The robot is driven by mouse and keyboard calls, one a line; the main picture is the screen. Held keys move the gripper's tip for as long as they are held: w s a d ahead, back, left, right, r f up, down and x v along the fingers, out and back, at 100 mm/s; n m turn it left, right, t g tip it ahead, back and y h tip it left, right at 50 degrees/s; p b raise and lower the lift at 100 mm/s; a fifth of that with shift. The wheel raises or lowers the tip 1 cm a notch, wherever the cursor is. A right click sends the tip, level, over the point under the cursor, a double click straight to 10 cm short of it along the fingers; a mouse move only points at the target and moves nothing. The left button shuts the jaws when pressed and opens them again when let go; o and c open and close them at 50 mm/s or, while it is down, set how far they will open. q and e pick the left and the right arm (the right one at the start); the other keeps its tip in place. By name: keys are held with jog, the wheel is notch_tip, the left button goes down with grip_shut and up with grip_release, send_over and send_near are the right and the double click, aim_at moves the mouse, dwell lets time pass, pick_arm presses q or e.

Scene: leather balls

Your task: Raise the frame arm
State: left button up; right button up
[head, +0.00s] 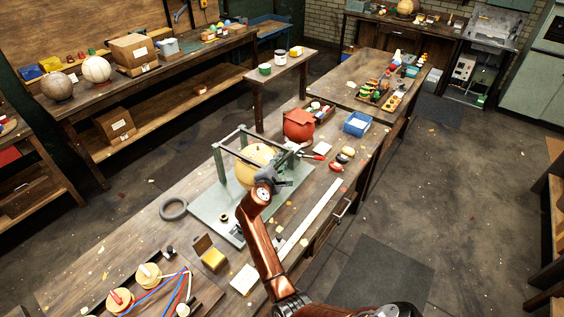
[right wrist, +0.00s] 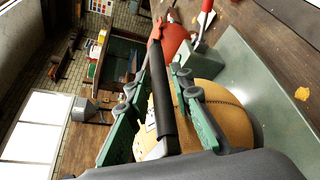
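A grey-green frame stands on a pale base plate (head: 208,203) on the workbench, with upright posts (head: 220,163) and dark bars across the top. A yellow-tan ball (head: 250,166) sits inside the frame; it also shows in the right wrist view (right wrist: 228,105). My right gripper (head: 273,178) is at the near side of the frame, in front of the ball. In the right wrist view, a dark bar of the frame arm (right wrist: 161,95) runs between its two parted green fingers, with gaps seeming to show on both sides. My left gripper is out of view.
A dark ring (head: 173,208) and a yellow box (head: 214,259) are on the near bench. Open floor lies to the right.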

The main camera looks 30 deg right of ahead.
grip_shut()
jog(key=shift+d, duration=0.1)
jog(key=shift+r, duration=0.1)
